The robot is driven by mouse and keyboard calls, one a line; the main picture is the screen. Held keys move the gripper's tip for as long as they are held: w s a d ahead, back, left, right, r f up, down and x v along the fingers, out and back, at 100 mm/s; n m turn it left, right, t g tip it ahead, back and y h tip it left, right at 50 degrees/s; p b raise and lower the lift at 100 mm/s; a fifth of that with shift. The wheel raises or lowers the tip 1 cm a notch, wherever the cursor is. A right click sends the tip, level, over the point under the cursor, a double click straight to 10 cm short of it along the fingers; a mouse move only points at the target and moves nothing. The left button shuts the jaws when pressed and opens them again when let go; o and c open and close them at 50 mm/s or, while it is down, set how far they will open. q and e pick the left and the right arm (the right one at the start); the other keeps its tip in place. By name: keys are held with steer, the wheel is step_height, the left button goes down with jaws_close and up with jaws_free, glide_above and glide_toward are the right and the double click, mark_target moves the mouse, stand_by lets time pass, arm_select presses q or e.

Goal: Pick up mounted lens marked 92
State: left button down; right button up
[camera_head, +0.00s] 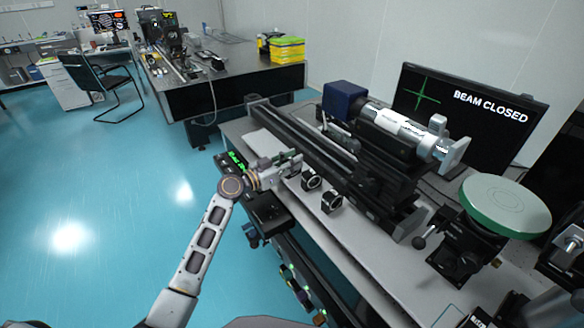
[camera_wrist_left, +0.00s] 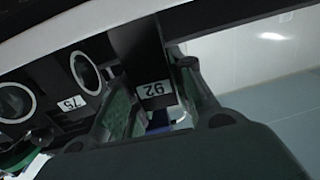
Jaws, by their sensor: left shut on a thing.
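The mounted lens marked 92 (camera_wrist_left: 150,62) is a dark block with a white label, seen between the two fingers of my left gripper (camera_wrist_left: 155,85) in the left wrist view. The fingers are shut on it. In the head view my left gripper (camera_head: 288,164) is over the near side of the optical table, and the lens can hardly be made out there. A mounted lens marked 75 (camera_wrist_left: 85,72) stands beside it in the wrist view, with another round mount at the left edge. My right gripper is not in view.
Two black lens mounts, one (camera_head: 311,180) and another (camera_head: 331,202), stand on the table close to my left gripper. A long black rail (camera_head: 300,140) runs behind them. A green-rimmed round platform (camera_head: 505,203) and a monitor (camera_head: 470,108) reading BEAM CLOSED are at the right.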

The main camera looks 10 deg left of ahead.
arm_select(q)
steer(key=shift+r, duration=0.15)
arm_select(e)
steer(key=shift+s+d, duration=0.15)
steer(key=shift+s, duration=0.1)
arm_select(q)
steer(key=shift+r, duration=0.5)
step_height(320, 180, up, 3)
step_height(320, 180, up, 4)
steer(key=shift+r, duration=0.95)
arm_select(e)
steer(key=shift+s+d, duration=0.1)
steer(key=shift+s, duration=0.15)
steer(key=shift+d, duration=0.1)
